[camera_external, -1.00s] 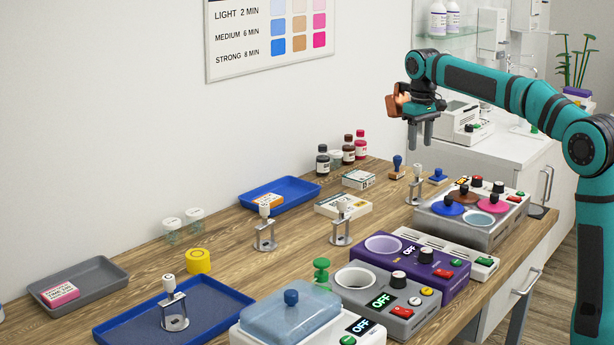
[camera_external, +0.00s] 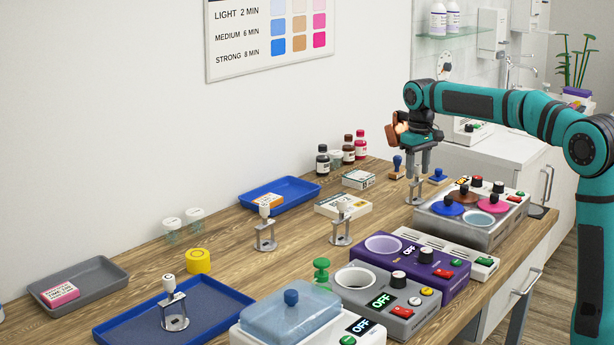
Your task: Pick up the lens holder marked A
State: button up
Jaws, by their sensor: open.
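Several metal lens holders with pale knobs show, and I cannot read their letters, so I cannot tell which is A. One lens holder (camera_external: 415,193) stands upright at the back right of the wooden counter. My gripper (camera_external: 418,174) is open and points down over it. Its fingers are at the height of that holder's knob, which appears between them. I cannot tell if they touch it. A second lens holder (camera_external: 341,232) stands mid-counter. A third lens holder (camera_external: 265,240) stands to its left. Another lens holder (camera_external: 175,321) stands in the blue tray (camera_external: 108,335) at the front left.
A stamp with a blue handle (camera_external: 397,166) stands just left of my gripper. To the right is a grey unit with coloured lids (camera_external: 430,222). A white box (camera_external: 343,207), bottles (camera_external: 361,148) and a purple unit (camera_external: 425,275) are nearby.

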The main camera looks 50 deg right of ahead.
jog(key=shift+c, duration=0.5)
grip_shut()
